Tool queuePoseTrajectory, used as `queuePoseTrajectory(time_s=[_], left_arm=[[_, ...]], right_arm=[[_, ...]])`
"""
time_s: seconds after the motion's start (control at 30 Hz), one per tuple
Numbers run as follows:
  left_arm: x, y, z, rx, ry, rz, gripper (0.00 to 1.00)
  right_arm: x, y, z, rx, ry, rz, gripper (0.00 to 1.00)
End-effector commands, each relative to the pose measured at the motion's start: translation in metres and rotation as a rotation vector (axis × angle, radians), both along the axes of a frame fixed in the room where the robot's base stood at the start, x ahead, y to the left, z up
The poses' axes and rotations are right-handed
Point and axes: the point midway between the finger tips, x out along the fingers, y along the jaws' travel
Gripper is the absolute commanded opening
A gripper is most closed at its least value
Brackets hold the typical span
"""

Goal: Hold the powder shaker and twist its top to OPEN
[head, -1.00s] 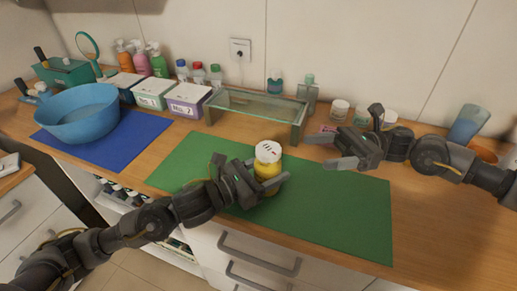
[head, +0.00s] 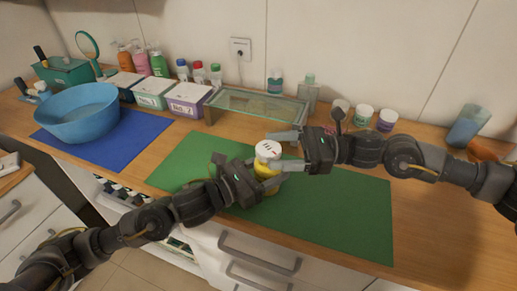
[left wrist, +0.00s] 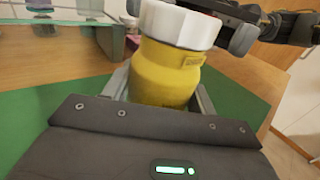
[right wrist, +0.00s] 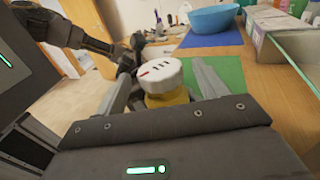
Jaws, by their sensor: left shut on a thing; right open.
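The powder shaker has a yellow body (left wrist: 165,70) and a white top (head: 268,150) with dark slots and a red mark. It stands upright over the green mat (head: 335,215). My left gripper (head: 268,180) is shut on the yellow body, one finger on each side, as the left wrist view shows. My right gripper (head: 283,150) is open, with its fingers on either side of the white top. In the right wrist view the white top (right wrist: 160,75) lies between the fingers, and I cannot tell whether they touch it.
A glass shelf (head: 258,104) stands behind the mat. Several small jars (head: 363,115) and a blue cup (head: 468,126) stand at the back right. A blue basin (head: 84,113) sits on a blue mat (head: 145,138) at the left. The front right of the green mat is clear.

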Motion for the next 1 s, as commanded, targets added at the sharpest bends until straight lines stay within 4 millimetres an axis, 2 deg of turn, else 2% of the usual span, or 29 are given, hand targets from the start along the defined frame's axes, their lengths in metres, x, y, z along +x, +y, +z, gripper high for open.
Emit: queuePoseTrajectory(time_s=[0.1, 0.3, 0.67, 0.77, 1.0], left_arm=[[0.000, 0.000, 0.000, 0.000, 0.000, 0.000, 0.32], [0.000, 0.000, 0.000, 0.000, 0.000, 0.000, 0.32], [0.000, 0.000, 0.000, 0.000, 0.000, 0.000, 0.32], [0.000, 0.000, 0.000, 0.000, 0.000, 0.000, 0.32], [0.000, 0.000, 0.000, 0.000, 0.000, 0.000, 0.32]], right_arm=[[-0.002, 0.021, 0.000, 0.000, 0.000, 0.003, 0.72], [-0.003, 0.042, 0.000, 0.000, 0.000, -0.001, 0.72], [-0.003, 0.047, 0.000, -0.001, 0.001, -0.001, 0.72], [-0.003, 0.047, 0.000, -0.001, 0.001, -0.001, 0.61], [-0.003, 0.047, 0.000, 0.000, 0.001, -0.001, 0.30]])
